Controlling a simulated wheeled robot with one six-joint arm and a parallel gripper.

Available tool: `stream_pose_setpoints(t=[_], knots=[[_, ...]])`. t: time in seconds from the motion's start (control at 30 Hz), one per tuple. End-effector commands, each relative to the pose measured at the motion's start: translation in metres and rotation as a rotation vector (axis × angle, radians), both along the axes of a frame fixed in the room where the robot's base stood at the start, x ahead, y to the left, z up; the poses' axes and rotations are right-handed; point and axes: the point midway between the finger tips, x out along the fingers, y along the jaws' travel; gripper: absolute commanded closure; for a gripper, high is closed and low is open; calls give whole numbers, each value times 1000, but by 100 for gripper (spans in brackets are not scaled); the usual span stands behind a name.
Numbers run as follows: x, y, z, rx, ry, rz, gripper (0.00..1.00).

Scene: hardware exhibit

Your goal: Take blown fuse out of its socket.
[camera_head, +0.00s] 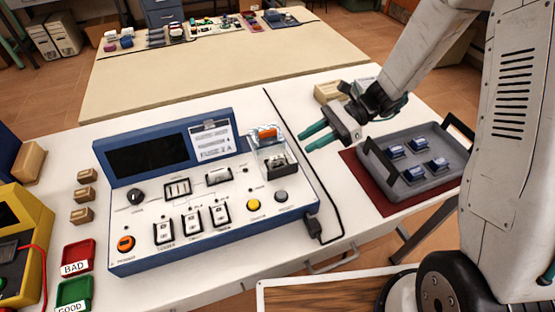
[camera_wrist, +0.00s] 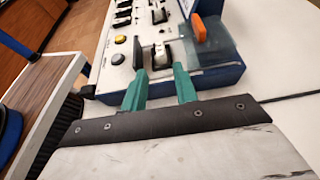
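A blue test console (camera_head: 215,262) with a sloped white panel stands on the white table. At its right end is a dark fuse socket (camera_head: 279,166) beside a clear cover with an orange handle (camera_head: 267,133). The cover looks raised. The wrist view shows the socket (camera_wrist: 161,52), the clear cover (camera_wrist: 218,45) and the orange handle (camera_wrist: 200,28) ahead of the fingers. I cannot make out the fuse clearly. My gripper (camera_head: 308,138) has teal fingers; they are apart and empty in the wrist view (camera_wrist: 160,85), just right of the socket.
A red BAD bin (camera_head: 77,252) and a green GOOD bin (camera_head: 74,292) sit left of the console. A grey tray (camera_head: 440,186) holds several blue parts on a red mat at right. A yellow device (camera_head: 30,235) is far left.

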Motion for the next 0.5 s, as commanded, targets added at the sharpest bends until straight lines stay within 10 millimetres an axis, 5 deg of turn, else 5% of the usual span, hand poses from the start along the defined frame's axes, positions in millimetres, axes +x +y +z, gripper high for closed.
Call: stream_pose_setpoints(t=[0.5], knots=[[-17, 59, -25, -1, -1, 4, 71]])
